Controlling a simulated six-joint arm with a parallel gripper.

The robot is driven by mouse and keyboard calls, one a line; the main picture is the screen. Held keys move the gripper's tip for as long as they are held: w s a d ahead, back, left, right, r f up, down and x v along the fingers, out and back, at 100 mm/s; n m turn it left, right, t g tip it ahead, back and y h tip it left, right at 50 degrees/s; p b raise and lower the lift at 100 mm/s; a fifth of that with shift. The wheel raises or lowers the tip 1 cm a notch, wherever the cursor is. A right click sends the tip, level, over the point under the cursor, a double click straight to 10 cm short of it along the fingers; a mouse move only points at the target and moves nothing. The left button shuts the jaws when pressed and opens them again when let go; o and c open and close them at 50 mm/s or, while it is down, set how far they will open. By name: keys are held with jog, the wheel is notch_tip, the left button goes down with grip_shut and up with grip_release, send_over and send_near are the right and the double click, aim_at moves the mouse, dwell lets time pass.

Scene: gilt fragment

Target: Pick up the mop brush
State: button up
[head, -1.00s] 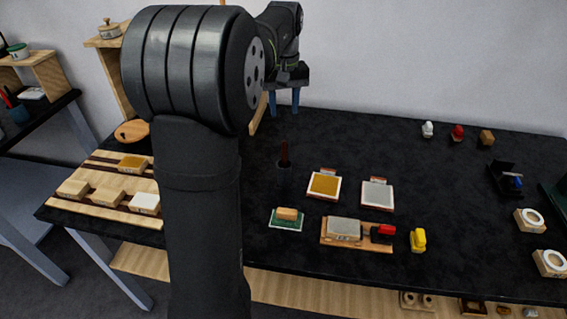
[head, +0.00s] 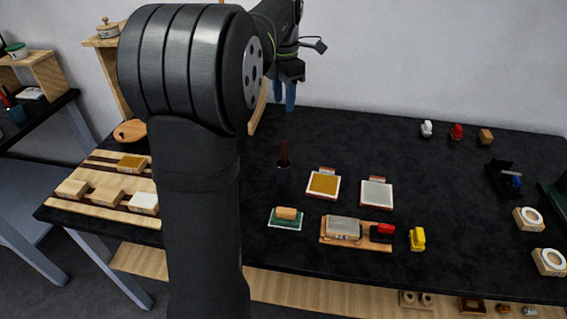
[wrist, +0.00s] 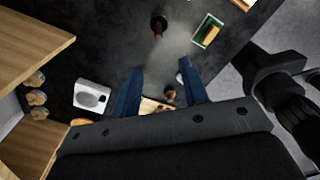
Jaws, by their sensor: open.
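A dark red upright handle (head: 283,150) stands on the black table, left of the gold-topped pad; it looks like the mop brush, though its bristles are not clear. What seems to be the same piece shows in the wrist view (wrist: 158,26) at the top, beyond my fingertips. My gripper (head: 285,97) is above the back of the table, up and behind the brush, with its blue fingers pointing down. In the wrist view the fingers (wrist: 160,82) are apart with nothing held between them.
A gold pad (head: 324,185), a grey pad (head: 377,194), a green tray (head: 275,222) and a wooden board with a grey block (head: 342,229) lie in front and right of the brush. A wooden shelf (wrist: 30,45) is close at left in the wrist view. The back middle table is clear.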

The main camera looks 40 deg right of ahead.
aim_at(284, 149)
jog(key=shift+n, duration=0.3)
notch_tip(284, 149, down, 17)
jog(key=shift+w+f, duration=0.1)
jog(key=shift+f, duration=0.1)
grip_shut()
